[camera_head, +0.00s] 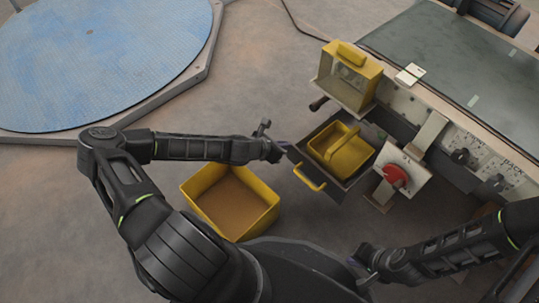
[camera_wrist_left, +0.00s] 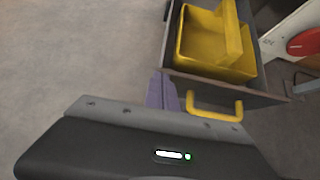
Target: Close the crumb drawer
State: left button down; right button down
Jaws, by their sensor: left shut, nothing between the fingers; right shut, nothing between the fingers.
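The crumb drawer (camera_head: 323,174) is a dark grey tray with a yellow bar handle (camera_head: 308,180). It stands pulled out from the machine's side. A yellow tub with a raised grip (camera_head: 345,160) sits in it. My left gripper (camera_head: 284,146) is shut and empty at the drawer's front left corner. In the left wrist view, its purple fingers (camera_wrist_left: 162,92) are beside the drawer front (camera_wrist_left: 212,88), left of the handle (camera_wrist_left: 215,106). I cannot tell if they touch it. My right gripper (camera_head: 361,256) is shut and empty, low and apart from the drawer.
A yellow open bin (camera_head: 232,203) stands on the floor below my left forearm. A red knob (camera_head: 395,174) on a pale bracket is just right of the drawer. A yellow box (camera_head: 348,77) is mounted above it. A blue round platform (camera_head: 100,60) lies at the left.

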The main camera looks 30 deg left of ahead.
pick_arm(q)
jog(key=w+d, duration=0.4)
jog(key=w, duration=0.8)
jog(key=shift+w+d, duration=0.15)
jog(key=shift+w, duration=0.05)
jog(key=shift+f, duration=0.1)
